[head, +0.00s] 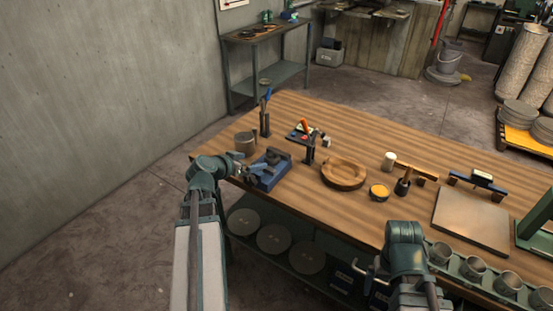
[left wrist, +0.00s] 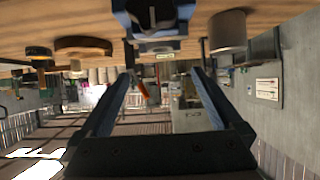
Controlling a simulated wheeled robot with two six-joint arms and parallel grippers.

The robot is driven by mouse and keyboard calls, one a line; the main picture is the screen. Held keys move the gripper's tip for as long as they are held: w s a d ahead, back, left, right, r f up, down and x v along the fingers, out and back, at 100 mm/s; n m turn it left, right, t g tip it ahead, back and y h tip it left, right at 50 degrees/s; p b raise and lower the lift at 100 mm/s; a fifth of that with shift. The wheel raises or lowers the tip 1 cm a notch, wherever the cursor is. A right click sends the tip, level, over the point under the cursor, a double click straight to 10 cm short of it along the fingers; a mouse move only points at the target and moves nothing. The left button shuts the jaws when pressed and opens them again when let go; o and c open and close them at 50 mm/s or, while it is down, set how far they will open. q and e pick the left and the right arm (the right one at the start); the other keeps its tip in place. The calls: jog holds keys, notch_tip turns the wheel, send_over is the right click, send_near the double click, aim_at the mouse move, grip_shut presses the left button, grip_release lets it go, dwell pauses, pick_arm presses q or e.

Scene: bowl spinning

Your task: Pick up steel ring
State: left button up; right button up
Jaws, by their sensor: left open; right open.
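No steel ring shows clearly as such. A blue vise-like fixture (head: 268,170) with grey metal parts sits at the table's left end. It also shows at the top of the upside-down left wrist view (left wrist: 150,18). A grey metal cylinder (head: 246,143) stands behind it, and also shows in the left wrist view (left wrist: 228,32). I cannot tell whether either is or holds the ring. My left gripper (head: 245,171) is open and empty, close to the fixture's left side. My right gripper (head: 366,274) is open and apparently empty at the table's front edge.

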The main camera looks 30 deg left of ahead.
pick_arm(q)
jog(key=b, duration=0.3)
send_near(274, 156)
jog(key=shift+w+f, duration=0.1)
jog(key=shift+f, duration=0.05)
jog(key=shift+w+d+f, duration=0.1)
jog(key=shift+w+f, duration=0.15)
jog(key=shift+w, duration=0.35)
jog(key=b+x, duration=0.2)
jog(key=x, duration=0.2)
jog(key=shift+w+f, duration=0.1)
jog(key=shift+w, duration=0.05)
jog(key=shift+w+f+b, duration=0.15)
jog(key=shift+w+b, duration=0.2)
jog(key=shift+w, duration=0.1)
jog(key=shift+c, duration=0.2)
grip_shut()
